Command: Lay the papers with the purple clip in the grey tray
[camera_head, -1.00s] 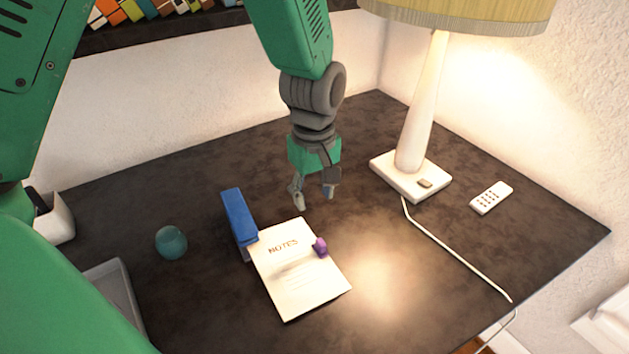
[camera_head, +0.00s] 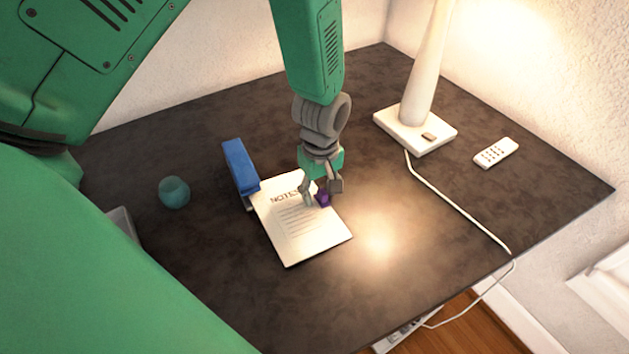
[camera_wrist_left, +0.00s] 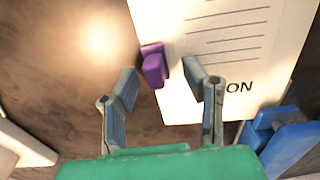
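The papers (camera_head: 298,236) lie flat on the dark desk, headed "NOTES", with the purple clip (camera_head: 323,199) on their right edge. In the left wrist view the papers (camera_wrist_left: 225,55) and the purple clip (camera_wrist_left: 154,65) show just beyond the fingertips. My left gripper (camera_head: 321,202) is over the clip; its fingers (camera_wrist_left: 162,80) are open, one to each side of the clip, and not closed on it. The grey tray (camera_head: 125,222) is at the left, mostly hidden behind my green arm. My right gripper is not in view.
A blue stapler (camera_head: 239,168) stands against the papers' left edge. A teal cup-like object (camera_head: 174,192) is left of it. A lamp (camera_head: 414,131) with a white cord and a remote (camera_head: 496,152) are at the right. The desk front right is clear.

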